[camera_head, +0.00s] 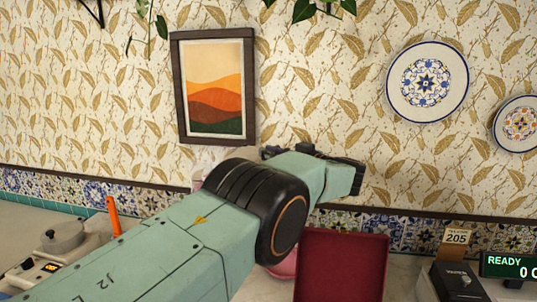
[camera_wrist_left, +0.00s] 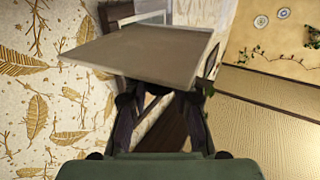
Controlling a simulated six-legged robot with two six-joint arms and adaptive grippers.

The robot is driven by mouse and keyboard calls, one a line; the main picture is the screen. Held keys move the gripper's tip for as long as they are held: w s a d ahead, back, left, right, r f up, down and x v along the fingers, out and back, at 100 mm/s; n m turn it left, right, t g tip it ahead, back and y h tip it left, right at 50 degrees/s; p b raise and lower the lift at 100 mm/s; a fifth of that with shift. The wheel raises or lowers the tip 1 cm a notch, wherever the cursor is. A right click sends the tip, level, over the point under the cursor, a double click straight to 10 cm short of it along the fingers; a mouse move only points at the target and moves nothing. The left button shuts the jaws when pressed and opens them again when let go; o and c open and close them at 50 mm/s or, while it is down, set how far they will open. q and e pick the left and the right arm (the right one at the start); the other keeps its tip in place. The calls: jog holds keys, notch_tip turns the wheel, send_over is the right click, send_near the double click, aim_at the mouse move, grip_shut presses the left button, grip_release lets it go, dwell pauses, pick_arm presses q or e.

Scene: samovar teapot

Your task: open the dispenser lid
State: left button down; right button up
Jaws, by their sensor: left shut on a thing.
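My left arm crosses the head view from the lower left; its end reaches up in front of the wall, and the fingers are mostly hidden behind its own links. In the left wrist view my left gripper (camera_wrist_left: 158,102) is shut on a flat grey-brown panel (camera_wrist_left: 140,52), which sticks out beyond the dark fingers. I cannot tell for sure that this panel is the dispenser lid. A pale object (camera_head: 208,158) shows partly behind the arm in the head view; most of it is hidden. My right gripper is not in view.
A dark red tray-like object (camera_head: 342,268) is right of my arm, with a pink rounded thing partly hidden beside it. A card terminal (camera_head: 458,283) and a READY display (camera_head: 510,265) are at lower right. A metal-lidded pot (camera_head: 62,237) is at left. A framed picture (camera_head: 214,88) hangs behind.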

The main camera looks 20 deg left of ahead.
pick_arm(q)
jog(key=shift+s+a+f, duration=0.1)
jog(key=shift+s, duration=0.2)
jog(key=c, duration=1.6)
grip_release()
jog(key=o, duration=0.5)
jog(key=shift+d+r, duration=0.2)
jog(key=shift+d, duration=0.25)
jog(key=shift+a, duration=0.55)
notch_tip(320, 180, up, 10)
jog(key=shift+f, duration=0.25)
jog(key=shift+d+r, duration=0.2)
jog(key=shift+d, duration=0.05)
jog(key=shift+a, duration=0.2)
jog(key=shift+f, duration=0.1)
